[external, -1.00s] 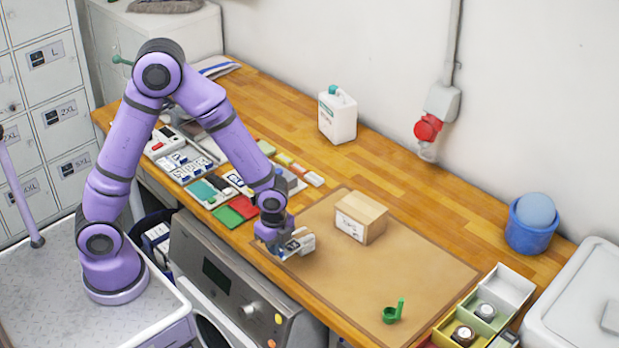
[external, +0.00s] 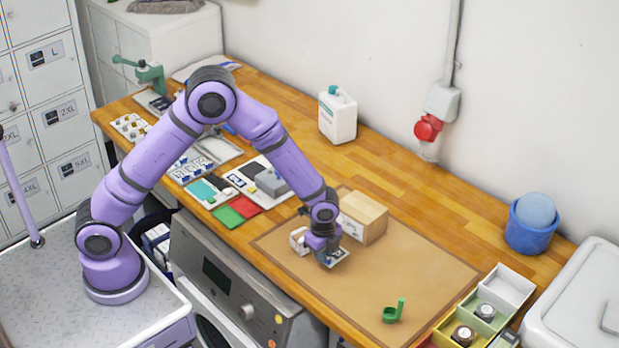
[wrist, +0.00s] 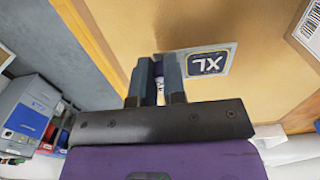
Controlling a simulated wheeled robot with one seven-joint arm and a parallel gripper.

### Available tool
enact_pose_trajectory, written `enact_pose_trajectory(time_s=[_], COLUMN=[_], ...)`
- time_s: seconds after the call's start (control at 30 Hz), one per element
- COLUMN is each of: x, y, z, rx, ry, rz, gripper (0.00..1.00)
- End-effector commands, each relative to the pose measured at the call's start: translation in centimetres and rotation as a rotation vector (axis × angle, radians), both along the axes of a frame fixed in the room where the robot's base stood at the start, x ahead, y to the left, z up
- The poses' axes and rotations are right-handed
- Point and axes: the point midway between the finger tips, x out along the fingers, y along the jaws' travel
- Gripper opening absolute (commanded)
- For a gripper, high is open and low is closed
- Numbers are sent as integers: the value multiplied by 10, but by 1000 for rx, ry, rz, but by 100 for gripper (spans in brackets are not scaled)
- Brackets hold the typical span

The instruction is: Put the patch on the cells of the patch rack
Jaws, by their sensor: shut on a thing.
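The patch (wrist: 207,63) shows in the wrist view as a dark badge marked XL on a pale backing. My gripper (wrist: 158,72) is shut on it at one edge, and the marked part sticks out to the right of the fingers. In the external view my gripper (external: 322,252) is low over the tan mat, with the pale patch (external: 339,257) at its tip; I cannot tell whether it touches the mat.
A cardboard box (external: 362,216) stands close behind my gripper. A small white item (external: 298,240) lies just left of it. Red (external: 246,206) and green (external: 229,217) pieces lie left of the mat. A green holder (external: 393,312) stands at the right; the mat between is clear.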

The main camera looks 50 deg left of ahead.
Motion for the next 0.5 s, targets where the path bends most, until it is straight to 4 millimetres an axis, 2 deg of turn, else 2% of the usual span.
enact_pose_trajectory(time_s=[0.1,0.37,0.5], x=[14,29,27], y=[-8,-16,-16], z=[-2,-3,-24], rx=[0,-1,2], ry=[0,-1,3], rz=[-1,0,-1], gripper=[0,0,0])
